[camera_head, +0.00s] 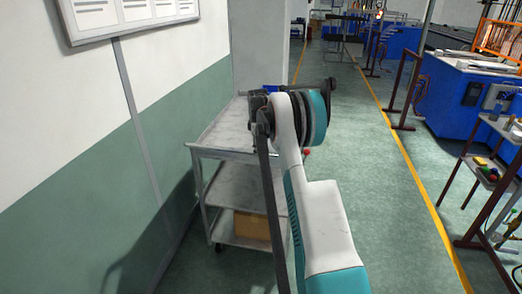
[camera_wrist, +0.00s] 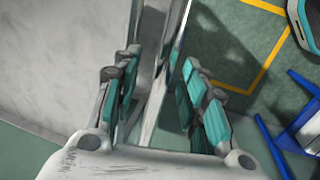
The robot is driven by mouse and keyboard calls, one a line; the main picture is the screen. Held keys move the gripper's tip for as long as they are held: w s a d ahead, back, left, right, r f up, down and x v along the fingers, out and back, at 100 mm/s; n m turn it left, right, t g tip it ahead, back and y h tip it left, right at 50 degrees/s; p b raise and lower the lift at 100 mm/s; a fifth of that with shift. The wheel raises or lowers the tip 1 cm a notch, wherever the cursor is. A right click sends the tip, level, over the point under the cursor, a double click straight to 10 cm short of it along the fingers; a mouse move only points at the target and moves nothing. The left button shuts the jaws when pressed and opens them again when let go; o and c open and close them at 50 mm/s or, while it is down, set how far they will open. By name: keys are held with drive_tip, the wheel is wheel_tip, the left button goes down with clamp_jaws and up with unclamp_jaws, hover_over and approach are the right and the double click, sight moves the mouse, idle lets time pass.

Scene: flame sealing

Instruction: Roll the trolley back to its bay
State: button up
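The trolley (camera_head: 222,128) is a grey metal cart with several legs and stacked shelves, standing upright beside the left wall. My arm covers its right side in the head view. My gripper (camera_wrist: 162,60) is at the trolley's right end, and its fingers mostly hide behind my arm in the head view. In the wrist view the two teal-padded fingers stand apart on either side of a shiny metal rail (camera_wrist: 178,45) of the trolley. Gaps show beside the rail, and I see no firm clamp on it. A yellow floor marking with a corner (camera_wrist: 243,90) lies to the right of the rail.
A brown box (camera_head: 252,226) sits on the trolley's bottom shelf. The wall (camera_head: 60,150) is close on the left. A green aisle (camera_head: 375,200) is open to the right, up to a yellow line. Blue machines (camera_head: 455,105) and a side table (camera_head: 490,185) stand beyond it.

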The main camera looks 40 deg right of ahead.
wheel_tip(320, 180, up, 10)
drive_tip(key=s+a, duration=0.1)
drive_tip(key=shift+s+a+r, duration=0.15)
drive_tip(key=shift+a+r, duration=0.05)
drive_tip(key=shift+a, duration=0.15)
idle(0.3)
drive_tip(key=s+a+r+m+t, duration=0.1)
drive_tip(key=a+r, duration=0.4)
drive_tip(key=a, duration=0.4)
drive_tip(key=s+a+r+t, duration=0.1)
drive_tip(key=s+a+r, duration=0.1)
drive_tip(key=a+r, duration=0.45)
drive_tip(key=s+a+r+m+t+b, duration=0.1)
drive_tip(key=s+a, duration=0.5)
drive_tip(key=a, duration=0.4)
drive_tip(key=s+a+r+m+t+b, duration=0.1)
drive_tip(key=s+a, duration=0.4)
drive_tip(key=a, duration=0.4)
drive_tip(key=s+a+f+m+b, duration=0.1)
drive_tip(key=s+a+f, duration=0.2)
drive_tip(key=s, duration=0.5)
drive_tip(key=s+a+f+m+t+y+b, duration=0.1)
drive_tip(key=s+a+f+m, duration=0.1)
drive_tip(key=s+f, duration=0.4)
drive_tip(key=s+a+f+m+b, duration=0.1)
drive_tip(key=s+a+f, duration=0.3)
drive_tip(key=s, duration=0.6)
drive_tip(key=shift+a+f+m+t+y+b, duration=0.3)
drive_tip(key=shift+f+t+y+b, duration=0.1)
drive_tip(key=shift+f, duration=0.05)
